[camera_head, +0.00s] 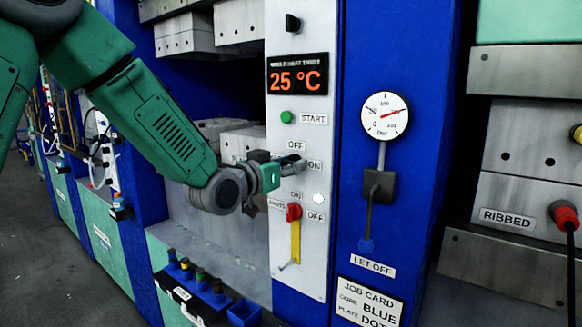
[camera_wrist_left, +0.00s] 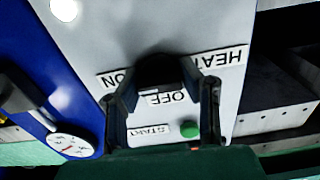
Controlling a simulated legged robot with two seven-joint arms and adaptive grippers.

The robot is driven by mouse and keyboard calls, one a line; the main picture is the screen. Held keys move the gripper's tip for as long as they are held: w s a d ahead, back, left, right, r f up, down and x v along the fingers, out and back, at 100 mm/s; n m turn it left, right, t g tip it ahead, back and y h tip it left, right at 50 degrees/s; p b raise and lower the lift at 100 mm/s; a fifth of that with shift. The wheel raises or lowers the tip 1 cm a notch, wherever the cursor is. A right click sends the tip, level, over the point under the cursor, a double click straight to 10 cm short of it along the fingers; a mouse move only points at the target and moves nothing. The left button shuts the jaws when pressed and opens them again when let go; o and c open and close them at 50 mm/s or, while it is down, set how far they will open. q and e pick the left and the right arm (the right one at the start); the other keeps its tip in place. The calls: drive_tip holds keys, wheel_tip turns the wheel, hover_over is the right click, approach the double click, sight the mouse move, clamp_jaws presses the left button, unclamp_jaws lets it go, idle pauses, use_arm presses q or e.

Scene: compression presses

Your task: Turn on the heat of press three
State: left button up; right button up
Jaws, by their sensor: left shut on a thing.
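The press control panel (camera_head: 300,130) is a pale upright plate. Its display (camera_head: 298,77) reads 25 °C in orange; the small heading above seems to end in THREE. My left gripper (camera_head: 284,170) is at the panel beside the OFF and ON labels. In the left wrist view, the dark heat knob (camera_wrist_left: 160,70) sits between the HEAT (camera_wrist_left: 225,60), OFF (camera_wrist_left: 166,97) and ON labels. My left gripper (camera_wrist_left: 163,84) is shut on this knob, with a finger on each side. The knob's exact angle is hard to tell. My right gripper is not in view.
A green START button (camera_head: 287,117) is above the gripper; a red-knobbed lever (camera_head: 294,212) is below it. A round white lamp (camera_head: 318,199) is close by. A gauge (camera_head: 385,115) and a lever (camera_head: 368,215) are on the blue post to the right.

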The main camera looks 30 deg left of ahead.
use_arm(q)
drive_tip(key=shift+s+f, duration=0.1)
drive_tip(key=shift+f, duration=0.3)
drive_tip(key=o, duration=1.2)
drive_tip(key=shift+c, duration=0.2)
drive_tip(key=shift+a+r, duration=0.1)
drive_tip(key=s+a, duration=0.1)
drive_tip(key=s, duration=1)
drive_tip(key=shift+s, duration=0.3)
